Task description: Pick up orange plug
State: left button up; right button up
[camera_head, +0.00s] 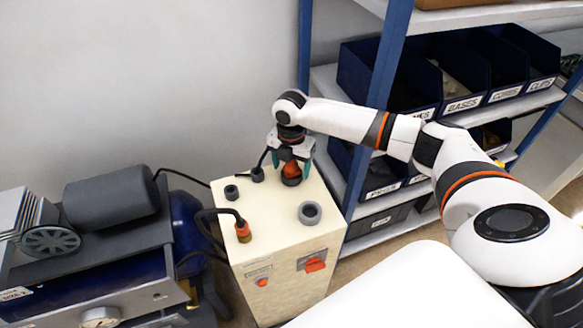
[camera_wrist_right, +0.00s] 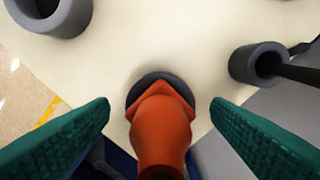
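The orange plug (camera_head: 290,169) stands in a dark round socket (camera_head: 291,181) near the back right of the cream cabinet top. It also shows in the right wrist view (camera_wrist_right: 161,133), seated in its dark ring. My right gripper (camera_head: 292,163) comes down over the plug from above. In the right wrist view its two green fingers (camera_wrist_right: 160,112) are spread on either side of the plug, with a gap on both sides. My left gripper is in neither view.
The cream cabinet (camera_head: 262,215) also bears an empty grey ring (camera_head: 310,213), smaller dark sockets (camera_head: 231,192), and an orange-brown connector (camera_head: 242,231) on a black cable. A blue shelf rack with dark bins (camera_head: 458,85) stands close on the right. A compressor (camera_head: 105,230) stands left.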

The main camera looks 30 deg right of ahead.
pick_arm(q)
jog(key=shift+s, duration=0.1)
pick_arm(e)
jog(key=c, duration=1)
jog(key=shift+r, duration=0.1)
